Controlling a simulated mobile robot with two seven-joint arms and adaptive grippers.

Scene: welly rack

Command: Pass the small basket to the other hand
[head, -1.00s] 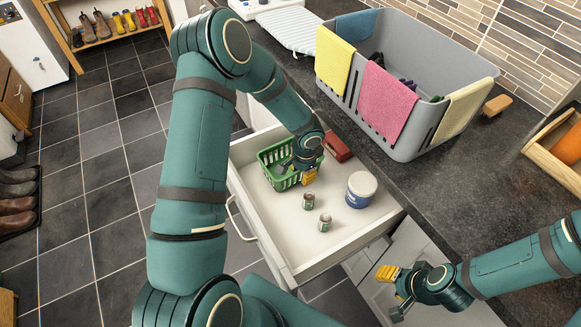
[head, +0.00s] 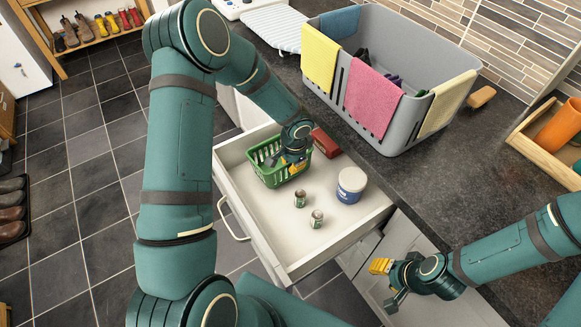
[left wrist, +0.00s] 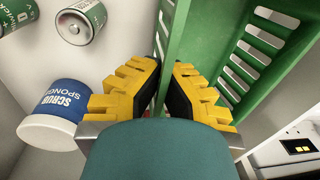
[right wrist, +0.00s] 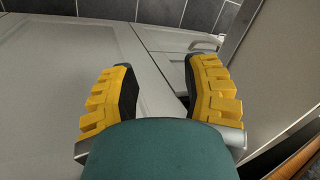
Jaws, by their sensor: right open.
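The small basket (head: 268,175) is green plastic with slotted walls and sits in the open white drawer. My left gripper (head: 294,166) reaches down at its right side. In the left wrist view, my left gripper (left wrist: 168,82) has its yellow fingers closed on either side of the green basket wall (left wrist: 176,40). The basket's contents are mostly hidden by the hand. My right gripper (head: 386,280) is open and empty, low in front of the cabinet and apart from the basket. In the right wrist view, its fingers (right wrist: 160,85) stand wide with nothing between them.
A grey laundry basket (head: 400,138) with cloths stands on the dark worktop (head: 450,165). The space above the drawer's front is clear.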

